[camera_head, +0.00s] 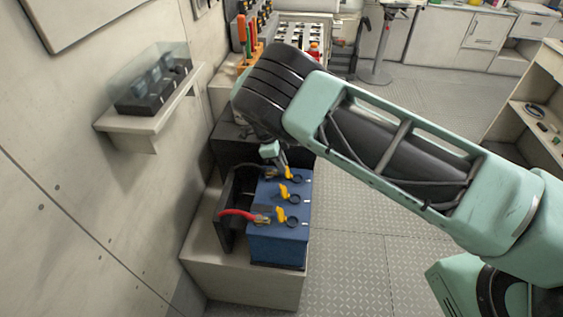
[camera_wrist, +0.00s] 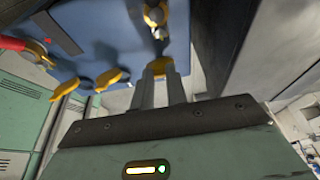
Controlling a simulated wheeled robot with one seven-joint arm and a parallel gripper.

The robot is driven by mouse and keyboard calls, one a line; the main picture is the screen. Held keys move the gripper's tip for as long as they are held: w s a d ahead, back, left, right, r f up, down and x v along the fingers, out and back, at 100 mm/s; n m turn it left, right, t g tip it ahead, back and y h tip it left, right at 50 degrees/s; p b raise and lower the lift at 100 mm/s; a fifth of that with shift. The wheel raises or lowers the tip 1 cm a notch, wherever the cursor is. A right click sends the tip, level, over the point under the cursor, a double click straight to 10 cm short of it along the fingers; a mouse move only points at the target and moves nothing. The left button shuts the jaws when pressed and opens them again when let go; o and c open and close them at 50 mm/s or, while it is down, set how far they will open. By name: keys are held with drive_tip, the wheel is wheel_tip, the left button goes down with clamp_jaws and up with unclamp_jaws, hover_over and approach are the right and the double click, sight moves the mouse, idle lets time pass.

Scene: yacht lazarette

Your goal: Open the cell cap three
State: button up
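The blue battery (camera_head: 278,247) stands on a low ledge, with yellow cell caps along its top. The near cap (camera_head: 281,214) and the middle cap (camera_head: 284,191) each lie beside a dark ring. In the wrist view these caps (camera_wrist: 65,89) (camera_wrist: 108,77) are left of my fingers. The far yellow cap (camera_wrist: 158,66) is at my fingertips. My gripper (camera_wrist: 160,80) is above the far end of the battery, its two fingers close together and apparently shut on that cap. In the head view, the arm partly hides my gripper (camera_head: 283,170) and the far cap.
A red cable (camera_head: 238,213) runs to a terminal on the battery's left side. A dark upright panel stands left of the battery by the wall. A wall shelf (camera_head: 140,124) with a clear-covered black tray is at left. The floor to the right is clear.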

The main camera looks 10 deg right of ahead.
drive_tip(key=o, duration=0.4)
drive_tip(key=shift+s+d+f, duration=0.2)
drive_tip(key=shift+d+f, duration=0.15)
drive_tip(key=shift+f, duration=0.1)
drive_tip(key=shift+w+r, duration=0.1)
drive_tip(key=shift+a+r, duration=0.1)
drive_tip(key=shift+a, duration=0.05)
drive_tip(key=shift+w+a+r, duration=0.1)
drive_tip(key=shift+r, duration=0.2)
drive_tip(key=shift+b+v, duration=1.65)
drive_tip(key=shift+v, duration=6.6)
